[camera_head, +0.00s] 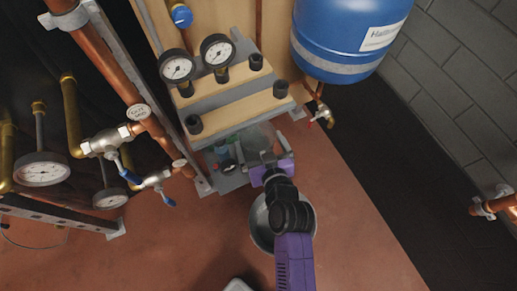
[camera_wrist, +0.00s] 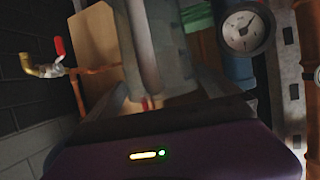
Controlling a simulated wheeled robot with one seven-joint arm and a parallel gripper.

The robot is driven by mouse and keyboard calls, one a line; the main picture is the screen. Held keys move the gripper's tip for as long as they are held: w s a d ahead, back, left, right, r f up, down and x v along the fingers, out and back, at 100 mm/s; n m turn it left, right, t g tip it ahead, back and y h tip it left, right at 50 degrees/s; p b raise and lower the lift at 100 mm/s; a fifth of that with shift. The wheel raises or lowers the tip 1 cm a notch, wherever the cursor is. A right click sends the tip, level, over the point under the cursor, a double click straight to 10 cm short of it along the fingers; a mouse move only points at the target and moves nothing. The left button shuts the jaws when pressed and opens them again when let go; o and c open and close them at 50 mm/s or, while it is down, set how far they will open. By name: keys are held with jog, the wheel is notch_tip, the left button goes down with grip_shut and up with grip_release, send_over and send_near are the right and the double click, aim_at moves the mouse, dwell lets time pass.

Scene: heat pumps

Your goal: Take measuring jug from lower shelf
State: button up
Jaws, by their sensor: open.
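A pale, see-through vessel that looks like the measuring jug (camera_head: 257,136) stands on the lower shelf (camera_head: 232,183), under the wooden-topped shelves. My gripper (camera_head: 268,158) is at the front edge of this shelf, right by the jug, with its jaws open. The gripper body hides part of the jug and shelf. In the wrist view, a grey, dim shape (camera_wrist: 165,45) stands ahead of my gripper (camera_wrist: 150,100); I cannot tell for sure whether it is the jug or whether the fingers touch it.
Small green and blue items (camera_head: 221,150) sit left of the jug. Black pipe fittings (camera_head: 194,124) and gauges (camera_head: 216,51) are above. A grey bucket (camera_head: 262,225) stands on the floor beneath my arm. A blue tank (camera_head: 345,35) hangs at upper right. The floor to the right is clear.

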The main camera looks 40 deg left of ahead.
jog(key=c, duration=1.6)
